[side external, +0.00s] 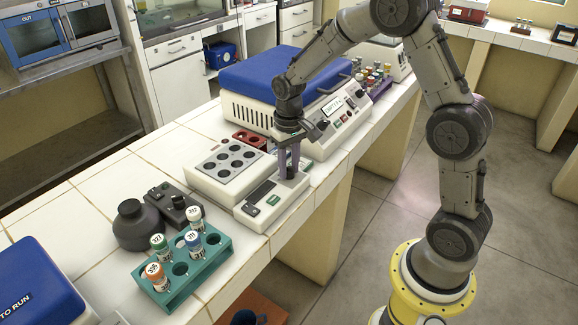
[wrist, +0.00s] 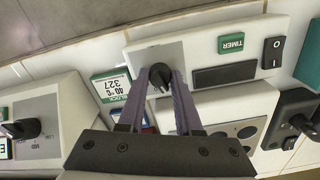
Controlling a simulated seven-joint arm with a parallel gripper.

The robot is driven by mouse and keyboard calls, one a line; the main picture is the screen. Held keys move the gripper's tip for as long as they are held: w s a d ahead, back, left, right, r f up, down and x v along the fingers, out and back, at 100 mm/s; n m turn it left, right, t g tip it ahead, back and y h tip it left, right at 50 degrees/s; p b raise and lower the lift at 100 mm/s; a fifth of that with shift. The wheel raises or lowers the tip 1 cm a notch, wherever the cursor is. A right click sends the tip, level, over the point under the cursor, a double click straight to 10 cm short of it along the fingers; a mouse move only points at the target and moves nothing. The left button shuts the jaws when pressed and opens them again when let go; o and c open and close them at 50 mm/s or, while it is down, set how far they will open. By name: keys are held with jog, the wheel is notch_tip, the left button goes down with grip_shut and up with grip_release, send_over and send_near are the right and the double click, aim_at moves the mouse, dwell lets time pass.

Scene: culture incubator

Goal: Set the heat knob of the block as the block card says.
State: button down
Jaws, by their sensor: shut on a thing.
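The block (side external: 212,176) is a white unit with dark round wells and a lower front panel; its wells show partly in the wrist view. In the wrist view the panel (wrist: 262,30) carries a black heat knob (wrist: 160,72), a green TIMER label, a dark display and a black rocker switch. My gripper (wrist: 163,82) has its purple fingers around the knob, shut on it. In the side view my gripper (side external: 289,175) points down at the panel and hides the knob. The knob's scale is hidden.
A teal rack (side external: 185,265) holds several capped tubes at the front. A black round-topped device (side external: 134,225) stands behind it. A blue-lidded machine (side external: 280,75) with its own knob (wrist: 24,128) stands beyond the block. The counter edge runs close to the panel.

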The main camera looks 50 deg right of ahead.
jog(key=shift+r, duration=0.1)
jog(key=c, duration=0.6)
grip_release()
notch_tip(320, 180, up, 14)
jog(key=shift+f, duration=0.1)
notch_tip(320, 180, up, 5)
jog(key=t, duration=0.1)
send_over(289, 167)
jog(key=s+a, duration=0.2)
jog(key=s, duration=0.1)
jog(key=s+a+r+n+t, duration=0.15)
jog(key=s+r, duration=0.25)
jog(key=s, duration=0.4)
jog(key=s+f+t, duration=0.1)
jog(key=s+f, duration=0.1)
jog(key=s, duration=0.2)
jog(key=s+a+f+n+t, duration=0.1)
jog(key=s+f, duration=0.1)
jog(key=s, duration=0.2)
jog(key=s+a+f+n+t, duration=0.1)
jog(key=s+f, duration=0.1)
jog(key=s, duration=0.2)
jog(key=shift+s+a+f, duration=0.1)
jog(key=shift+s+f, duration=0.1)
